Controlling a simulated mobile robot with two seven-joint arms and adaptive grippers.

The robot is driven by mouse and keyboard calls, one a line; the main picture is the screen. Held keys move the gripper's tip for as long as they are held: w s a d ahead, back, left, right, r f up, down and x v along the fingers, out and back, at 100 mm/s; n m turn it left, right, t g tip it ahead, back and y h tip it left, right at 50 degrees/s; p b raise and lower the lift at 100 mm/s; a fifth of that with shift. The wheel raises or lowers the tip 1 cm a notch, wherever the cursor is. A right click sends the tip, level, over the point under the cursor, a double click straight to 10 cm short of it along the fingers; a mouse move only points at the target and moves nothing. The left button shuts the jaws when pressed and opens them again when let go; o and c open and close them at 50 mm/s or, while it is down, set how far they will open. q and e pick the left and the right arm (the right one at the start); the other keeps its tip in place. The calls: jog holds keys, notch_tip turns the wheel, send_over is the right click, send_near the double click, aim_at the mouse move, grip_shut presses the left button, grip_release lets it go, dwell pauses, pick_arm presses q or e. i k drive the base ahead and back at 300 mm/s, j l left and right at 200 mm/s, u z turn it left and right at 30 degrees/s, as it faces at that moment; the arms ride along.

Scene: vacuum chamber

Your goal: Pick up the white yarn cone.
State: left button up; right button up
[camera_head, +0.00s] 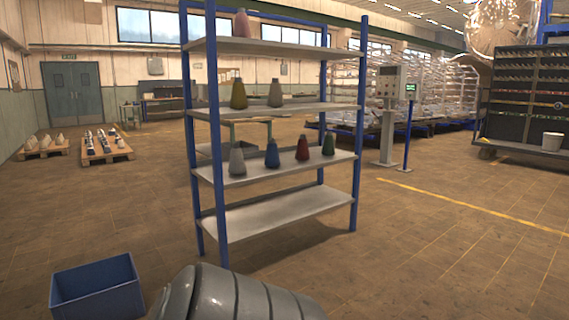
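A whitish-grey yarn cone (237,161) stands upright at the left end of the third shelf down on a metal shelving rack (285,203) with blue posts. To its right on that shelf stand a blue cone (272,155), a red cone (302,149) and a green cone (328,145), all apart. On the shelf above stand an olive-yellow cone (238,94) and a beige-grey cone (275,94). A pink cone (241,23) stands on the top shelf. Neither of my grippers is in view; only a grey rounded part, which looks like my arm, shows at the bottom.
A blue open bin (97,290) sits on the floor at the front left. The bottom shelf is bare. Low pallets (98,154) with cones lie at the far left. A control post (388,115) stands behind the rack to the right. The floor at the right is clear.

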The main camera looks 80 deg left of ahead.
aim_at(236, 165)
jog(key=l+u, duration=0.1)
jog(key=u, duration=0.35)
jog(key=l+u, duration=0.1)
jog(key=u, duration=0.35)
jog(key=l+u, duration=0.1)
jog(key=u, duration=0.3)
jog(key=l+u, duration=0.1)
jog(key=u, duration=0.35)
